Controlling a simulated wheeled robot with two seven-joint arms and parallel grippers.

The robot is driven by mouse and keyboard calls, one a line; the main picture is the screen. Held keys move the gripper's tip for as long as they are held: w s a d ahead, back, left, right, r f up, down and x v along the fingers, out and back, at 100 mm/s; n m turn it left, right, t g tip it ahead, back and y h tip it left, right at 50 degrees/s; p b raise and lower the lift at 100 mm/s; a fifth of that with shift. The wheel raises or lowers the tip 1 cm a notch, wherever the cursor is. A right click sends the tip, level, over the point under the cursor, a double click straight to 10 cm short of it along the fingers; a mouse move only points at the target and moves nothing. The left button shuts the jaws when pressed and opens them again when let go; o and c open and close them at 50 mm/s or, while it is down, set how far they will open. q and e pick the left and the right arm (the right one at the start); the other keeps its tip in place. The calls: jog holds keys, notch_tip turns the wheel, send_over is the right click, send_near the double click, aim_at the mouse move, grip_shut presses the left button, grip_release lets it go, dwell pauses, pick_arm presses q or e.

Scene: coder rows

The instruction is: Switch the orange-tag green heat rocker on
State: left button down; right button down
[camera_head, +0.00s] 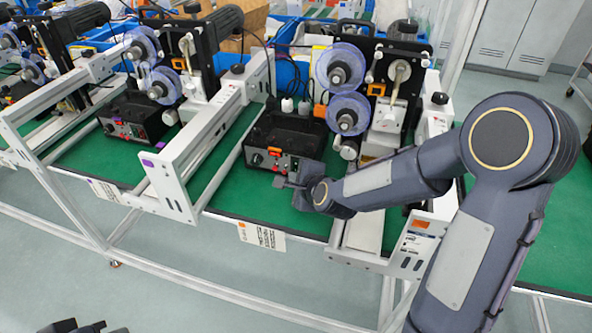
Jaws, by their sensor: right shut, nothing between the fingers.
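The orange-tag coder has a black control box (262,133) in the middle of the view, with an orange tag (275,151) on its front panel. My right gripper (286,180) is shut and empty, right at the lower front of that panel. The green heat rocker cannot be made out; the gripper and the small size of the panel parts hide it. I cannot tell whether the fingers touch the panel. Dark parts of my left gripper (80,327) show at the bottom left edge, far from the coder, and its jaws are unclear.
A similar coder box (130,115) with a purple tag (161,145) stands to the left, behind a white frame. Clear reels (340,66) rise above the orange-tag coder. White rails (205,150) flank the box. Green bench surface (225,187) lies free in front.

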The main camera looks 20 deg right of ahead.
jog(key=shift+w+d+b, duration=0.2)
jog(key=shift+w+b, duration=0.1)
jog(key=shift+b, duration=0.05)
jog(key=shift+w+d+f, duration=0.1)
jog(key=shift+w+d, duration=0.1)
jog(key=shift+w, duration=0.1)
dwell(0.6)
jog(key=shift+s, duration=0.1)
jog(key=shift+s+a, duration=0.45)
jog(key=shift+s, duration=0.1)
jog(key=shift+s+a+r, duration=0.15)
jog(key=shift+s+a, duration=0.3)
jog(key=shift+s, duration=0.25)
jog(key=shift+s+a+r, duration=0.2)
jog(key=shift+s+a, duration=0.25)
jog(key=shift+s, duration=0.2)
jog(key=shift+s+a+r, duration=0.15)
jog(key=shift+s+a, duration=0.3)
jog(key=shift+s, duration=0.25)
